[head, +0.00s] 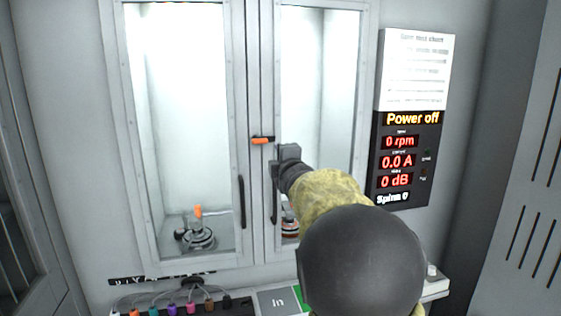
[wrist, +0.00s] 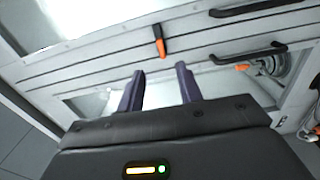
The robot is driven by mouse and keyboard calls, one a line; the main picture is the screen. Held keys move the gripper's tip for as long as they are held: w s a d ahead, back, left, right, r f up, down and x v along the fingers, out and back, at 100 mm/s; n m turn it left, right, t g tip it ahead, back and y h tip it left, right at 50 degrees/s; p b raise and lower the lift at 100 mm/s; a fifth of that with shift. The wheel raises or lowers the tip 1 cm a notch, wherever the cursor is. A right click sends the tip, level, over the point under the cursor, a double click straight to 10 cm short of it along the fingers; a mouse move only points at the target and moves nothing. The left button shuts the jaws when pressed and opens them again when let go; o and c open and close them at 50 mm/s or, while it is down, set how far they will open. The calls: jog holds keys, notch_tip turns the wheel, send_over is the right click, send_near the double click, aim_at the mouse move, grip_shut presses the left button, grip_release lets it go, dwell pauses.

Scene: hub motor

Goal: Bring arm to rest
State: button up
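My arm reaches up from the bottom right of the head view, and my gripper (head: 280,165) is in front of the right cabinet door (head: 335,110). In the wrist view my gripper (wrist: 160,70) has its two dark fingers apart, with nothing seen between them. An orange latch handle (head: 262,141) sits on the frame between the two doors, just left of my gripper in the head view. It also shows beyond the fingertips in the wrist view (wrist: 159,41). Whether my gripper touches the door is not clear.
Both glass doors look closed. A motor-like device (head: 198,237) stands behind the left door (head: 243,90); another is mostly hidden by my arm. The display panel (head: 405,160) reads "Power off", 0 rpm. Coloured plugs (head: 172,309) line the bench below.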

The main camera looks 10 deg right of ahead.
jog(key=s+d+f+m+g+h+p, duration=0.1)
jog(key=s+f+m+g, duration=0.4)
jog(key=f, duration=0.4)
jog(key=s+f+m+g+p, duration=0.1)
jog(key=s+f+m+g, duration=0.1)
jog(key=s+f+m, duration=0.55)
jog(key=s+a+f+m+g, duration=0.2)
jog(key=s+f+g, duration=0.2)
jog(key=s+f, duration=0.3)
jog(key=s+a+f+m+g+y+p, duration=0.1)
jog(key=s+f, duration=0.6)
jog(key=s, duration=0.8)
jog(key=a+m+g, duration=0.1)
jog(key=m+g, duration=0.1)
jog(key=g, duration=0.1)
jog(key=shift+a+f, duration=0.15)
jog(key=shift+f, duration=0.1)
jog(key=shift+w, duration=0.1)
